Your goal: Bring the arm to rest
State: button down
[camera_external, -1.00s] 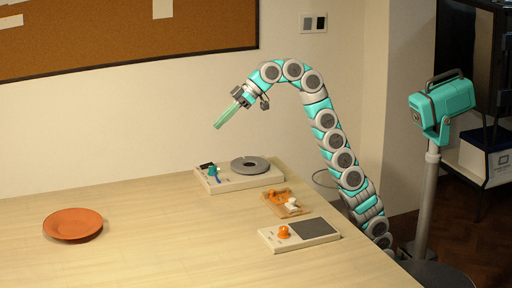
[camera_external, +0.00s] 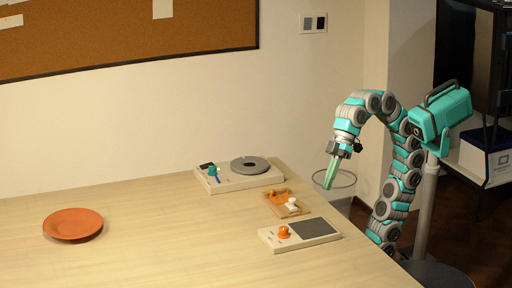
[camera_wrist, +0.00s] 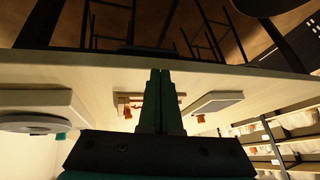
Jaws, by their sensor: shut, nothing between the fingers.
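My arm curves up from the right and bends over at the top. In the wrist view the two fingers (camera_wrist: 161,100) lie together with nothing between them. The fingers partly cover the small wooden tray there.
On the table stand a device with a round grey disc (camera_external: 250,165), a wooden tray (camera_external: 287,204) with orange and white pieces, a device with an orange knob (camera_external: 283,232), and an orange plate (camera_external: 73,223).

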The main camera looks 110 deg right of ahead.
jog(key=s+d+f+g+h+p, duration=0.1)
jog(key=s+d+f+g, duration=0.1)
jog(key=f, duration=0.8)
jog(key=s+d+f+m+g+h+p, duration=0.1)
jog(key=s+d+f+g+p, duration=0.1)
jog(key=s+f, duration=0.5)
jog(key=s+d+f+g+h+p, duration=0.1)
jog(key=s+d+f+g, duration=0.2)
jog(key=f, duration=1.2)
jog(key=s+d, duration=0.1)
jog(key=d, duration=0.1)
jog(key=shift+s+d+m+g, duration=0.3)
jog(key=shift+d+m, duration=0.1)
